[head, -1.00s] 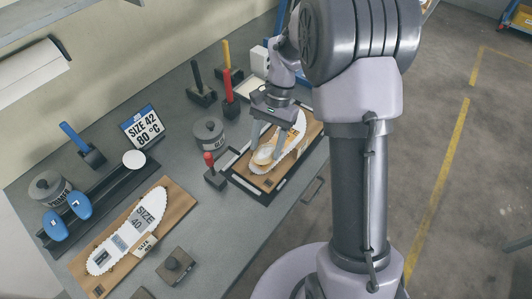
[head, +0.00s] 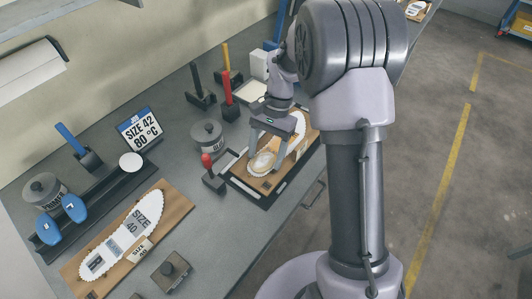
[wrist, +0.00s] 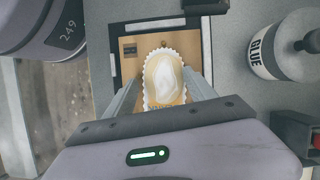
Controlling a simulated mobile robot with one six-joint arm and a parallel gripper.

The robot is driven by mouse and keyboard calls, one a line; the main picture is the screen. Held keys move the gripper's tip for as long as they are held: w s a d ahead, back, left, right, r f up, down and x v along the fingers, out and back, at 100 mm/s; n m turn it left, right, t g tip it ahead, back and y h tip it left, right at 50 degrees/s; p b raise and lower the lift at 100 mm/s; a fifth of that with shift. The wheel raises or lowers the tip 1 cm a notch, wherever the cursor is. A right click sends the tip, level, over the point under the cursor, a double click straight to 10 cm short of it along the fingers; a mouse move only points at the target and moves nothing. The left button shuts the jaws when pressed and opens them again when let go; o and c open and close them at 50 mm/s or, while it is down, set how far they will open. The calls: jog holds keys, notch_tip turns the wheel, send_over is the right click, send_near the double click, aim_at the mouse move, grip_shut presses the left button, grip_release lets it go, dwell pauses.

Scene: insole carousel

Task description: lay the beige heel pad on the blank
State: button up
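The blank is a white insole shape with a serrated edge (head: 298,131), lying on a wooden board (head: 270,181). The beige heel pad (head: 262,163) lies at its near, rounded end. In the wrist view the pad (wrist: 152,88) sits inside the serrated outline and has an irregular white patch in its middle. My gripper (head: 264,150) is over the blank, fingers apart. In the wrist view the fingers (wrist: 163,95) stand on either side of the pad's end with nothing visibly held between them. Their exact height above the board is unclear.
A grey glue pot (head: 207,137) and a red-knobbed tool (head: 212,175) stand left of the board. Upright red and black tools (head: 229,98) stand behind. A second board with a size 40 insole (head: 125,232) lies at left. A dark frame (head: 240,183) edges the blank's board.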

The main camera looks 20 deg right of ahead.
jog(key=shift+s+f, duration=0.1)
jog(key=shift+f, duration=0.05)
jog(key=a+p+v, duration=0.1)
jog(key=p+v, duration=0.5)
jog(key=v, duration=0.7)
notch_tip(320, 180, up, 5)
jog(key=t, duration=0.1)
send_over(270, 154)
jog(key=s+a+r+n+t+h, duration=0.1)
jog(key=s+a+r+n+t, duration=0.2)
jog(key=s+r, duration=0.55)
jog(key=s+a+n+t, duration=0.1)
jog(key=s+t, duration=0.4)
jog(key=s, duration=0.6)
jog(key=shift+s+a+n, duration=0.4)
jog(key=shift+a, duration=0.5)
